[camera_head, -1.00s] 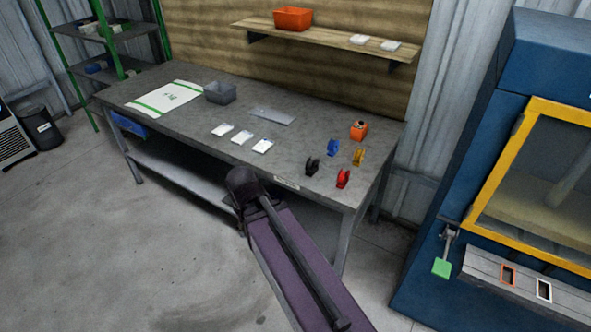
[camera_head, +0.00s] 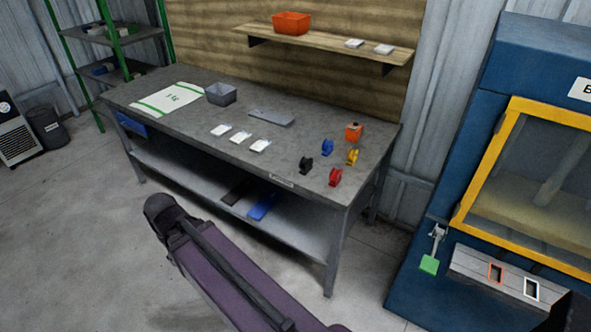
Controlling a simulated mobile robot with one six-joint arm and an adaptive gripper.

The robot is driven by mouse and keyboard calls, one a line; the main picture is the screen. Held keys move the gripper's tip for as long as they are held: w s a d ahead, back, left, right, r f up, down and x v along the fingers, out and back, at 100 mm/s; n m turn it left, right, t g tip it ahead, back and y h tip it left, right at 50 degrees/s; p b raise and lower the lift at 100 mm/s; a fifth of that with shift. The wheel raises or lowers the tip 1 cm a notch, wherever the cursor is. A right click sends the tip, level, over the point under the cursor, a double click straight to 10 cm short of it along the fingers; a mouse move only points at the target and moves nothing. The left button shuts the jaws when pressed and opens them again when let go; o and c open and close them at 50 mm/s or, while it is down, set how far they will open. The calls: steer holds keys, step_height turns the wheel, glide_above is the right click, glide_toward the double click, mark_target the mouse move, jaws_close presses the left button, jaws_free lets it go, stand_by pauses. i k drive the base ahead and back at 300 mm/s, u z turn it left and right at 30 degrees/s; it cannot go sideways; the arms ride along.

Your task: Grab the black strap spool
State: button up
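The black strap spool (camera_head: 306,165) stands on the grey workbench (camera_head: 190,132), near its front right part. A blue spool (camera_head: 327,147) is behind it to the right, a red spool (camera_head: 335,177) is in front to the right, and a yellow spool (camera_head: 352,157) is farther right. My purple arm reaches up from the bottom of the view, in front of the bench and apart from the spools. No gripper fingers can be made out. Nothing covers the black spool.
An orange device (camera_head: 354,132) stands behind the spools. White packets (camera_head: 241,137), a grey bin (camera_head: 221,94) and a printed sack (camera_head: 168,98) lie farther left. A shelf (camera_head: 330,42) hangs above. A blue machine (camera_head: 440,180) stands at right. Floor before the bench is clear.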

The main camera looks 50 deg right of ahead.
mark_target(305, 164)
steer(key=u, duration=0.15)
steer(key=k, duration=1.2)
steer(key=z, duration=1.55)
steer(key=i, duration=0.95)
steer(key=u, duration=0.05)
